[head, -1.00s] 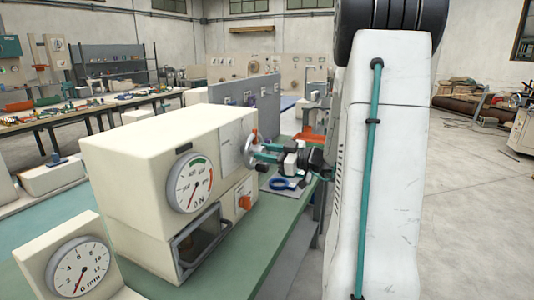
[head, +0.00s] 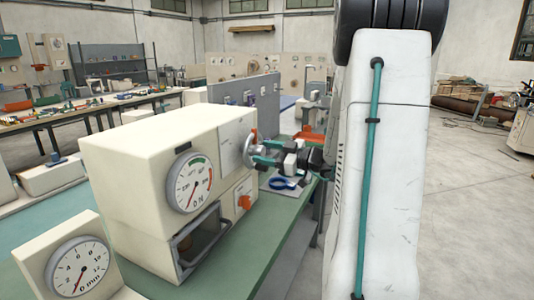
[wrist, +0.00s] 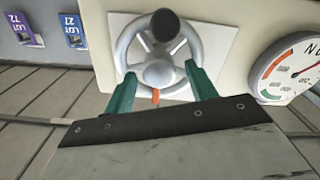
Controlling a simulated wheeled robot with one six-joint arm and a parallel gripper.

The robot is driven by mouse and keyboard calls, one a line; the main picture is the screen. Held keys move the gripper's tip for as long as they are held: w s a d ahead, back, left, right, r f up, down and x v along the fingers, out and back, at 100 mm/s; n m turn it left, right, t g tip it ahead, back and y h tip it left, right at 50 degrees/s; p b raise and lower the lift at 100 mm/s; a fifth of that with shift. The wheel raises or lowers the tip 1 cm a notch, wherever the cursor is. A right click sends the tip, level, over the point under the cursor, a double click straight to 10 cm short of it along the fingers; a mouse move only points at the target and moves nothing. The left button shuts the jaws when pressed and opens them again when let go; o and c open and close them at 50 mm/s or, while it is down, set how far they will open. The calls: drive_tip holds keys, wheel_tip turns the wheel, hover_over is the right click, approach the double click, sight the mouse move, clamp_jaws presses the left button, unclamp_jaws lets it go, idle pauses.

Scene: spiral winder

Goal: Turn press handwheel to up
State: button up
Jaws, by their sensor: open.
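The press (head: 150,160) is a cream box machine on the green bench. Its grey handwheel (wrist: 158,72) sits on a pale plate, with a black knob (wrist: 165,24) at the top of the rim in the wrist view. An orange mark (wrist: 156,96) shows below the hub. In the head view the handwheel (head: 249,151) is seen edge-on at the press's right face. My gripper (wrist: 161,85) has its two green fingers apart, one on each side of the wheel's lower part. Whether they touch the wheel cannot be told. It also shows in the head view (head: 263,153).
A round dial (head: 189,182) is on the press front, beside an orange knob (head: 244,202). A second gauge (head: 78,267) stands at the lower left. Blue-handled tool (head: 283,183) and a red-orange tray (head: 309,136) lie behind my gripper. Open floor lies to the right.

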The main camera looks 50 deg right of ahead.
drive_tip(key=v, duration=0.7)
drive_tip(key=shift+s+d, duration=0.15)
drive_tip(key=shift+s, duration=0.25)
drive_tip(key=s+a+f+m+g+y, duration=0.25)
drive_tip(key=a+m+g, duration=0.3)
drive_tip(key=a, duration=0.35)
drive_tip(key=s+a+f+m+g+y, duration=0.1)
drive_tip(key=s+a+f+m+g, duration=0.25)
drive_tip(key=a+m+g, duration=0.35)
drive_tip(key=s+a+r+n+g+h, duration=0.1)
drive_tip(key=s+a+r+n+h, duration=0.1)
drive_tip(key=s+a+h, duration=0.2)
drive_tip(key=s+a+r+n+g+h, duration=0.2)
drive_tip(key=s+a+h, duration=0.3)
drive_tip(key=a, duration=0.6)
drive_tip(key=shift+s+a+r+n, duration=0.2)
drive_tip(key=shift+s+r+n, duration=0.35)
drive_tip(key=shift+s, duration=0.5)
